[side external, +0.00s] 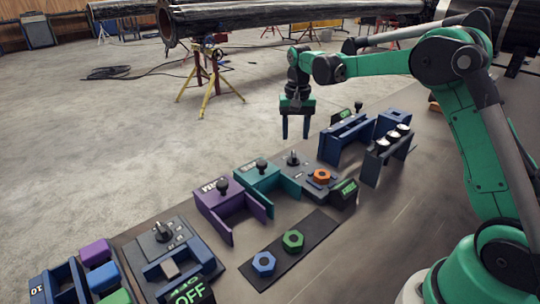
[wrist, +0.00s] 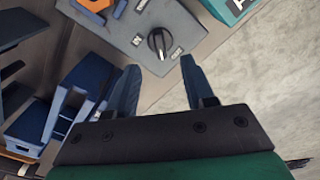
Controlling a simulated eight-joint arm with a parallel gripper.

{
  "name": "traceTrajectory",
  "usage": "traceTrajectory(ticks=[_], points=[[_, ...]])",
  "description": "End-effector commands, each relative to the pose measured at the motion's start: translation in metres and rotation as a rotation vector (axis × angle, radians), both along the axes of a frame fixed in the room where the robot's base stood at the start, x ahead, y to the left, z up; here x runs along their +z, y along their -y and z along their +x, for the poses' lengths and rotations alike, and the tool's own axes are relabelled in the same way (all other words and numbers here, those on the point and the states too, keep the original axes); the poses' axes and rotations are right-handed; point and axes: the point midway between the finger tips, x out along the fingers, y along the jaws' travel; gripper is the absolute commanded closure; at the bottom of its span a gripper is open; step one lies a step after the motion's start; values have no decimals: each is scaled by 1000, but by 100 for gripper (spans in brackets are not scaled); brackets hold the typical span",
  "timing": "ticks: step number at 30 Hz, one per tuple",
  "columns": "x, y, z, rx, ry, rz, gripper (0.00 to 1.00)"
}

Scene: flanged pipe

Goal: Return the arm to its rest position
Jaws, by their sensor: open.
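My arm is green with dark joints. My gripper (side external: 296,132) hangs pointing down over the far edge of the workbench, apart from everything below it. Its two blue fingers are spread with nothing between them. The wrist view also shows the open gripper (wrist: 158,85), with a panel bearing a black rotary knob (wrist: 159,42) beyond the fingertips. The same knob panel (side external: 295,160) stands just below the gripper in the side view.
The workbench (side external: 378,215) carries a purple fixture (side external: 222,203), a teal fixture (side external: 265,180), blue fixtures (side external: 345,137) and a dark mat (side external: 290,250) with a blue nut (side external: 263,263) and a green nut (side external: 293,240). An orange nut (side external: 322,175) sits by the knob. A flanged pipe (side external: 235,18) lies behind.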

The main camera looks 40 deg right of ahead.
Motion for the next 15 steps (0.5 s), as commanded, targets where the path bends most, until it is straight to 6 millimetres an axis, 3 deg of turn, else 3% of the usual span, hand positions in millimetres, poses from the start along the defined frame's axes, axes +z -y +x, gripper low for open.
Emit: traceTrajectory(ticks=[4, 8, 15], points=[[3, -2, -1, 11, 9, -2, 53], [20, -14, -10, 67, 55, -15, 53], [61, -52, -51, 263, 224, -67, 53]])
